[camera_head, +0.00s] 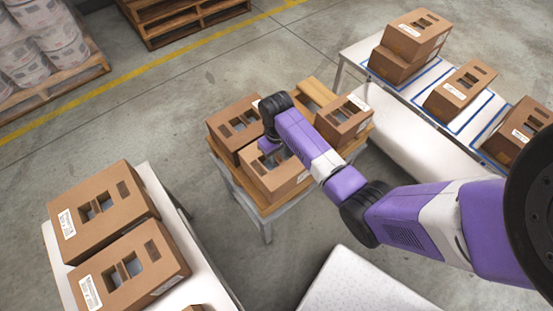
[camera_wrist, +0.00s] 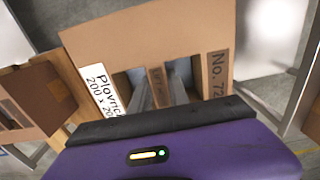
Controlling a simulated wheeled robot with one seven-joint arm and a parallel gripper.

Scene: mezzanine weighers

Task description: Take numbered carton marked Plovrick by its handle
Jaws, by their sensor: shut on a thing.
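The carton marked Plovrick (camera_wrist: 145,40) fills the middle of the wrist view. It is brown cardboard with a white label reading "Plovrick 200 x 20…", partly cut off, and a tag starting "No. 72". My gripper (camera_wrist: 163,88) reaches into its two top openings, with the fingers on either side of the narrow handle strip (camera_wrist: 156,76), shut on it. In the head view the carton (camera_head: 283,182) is at the near side of a small wooden-topped table (camera_head: 266,209), partly hidden by my arm. I cannot tell whether it is lifted.
Other cartons stand close by on the same table: one at left (camera_head: 226,120), one at right (camera_head: 343,118). A right bench (camera_head: 362,62) holds several more. Open floor (camera_head: 150,120) lies at left.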

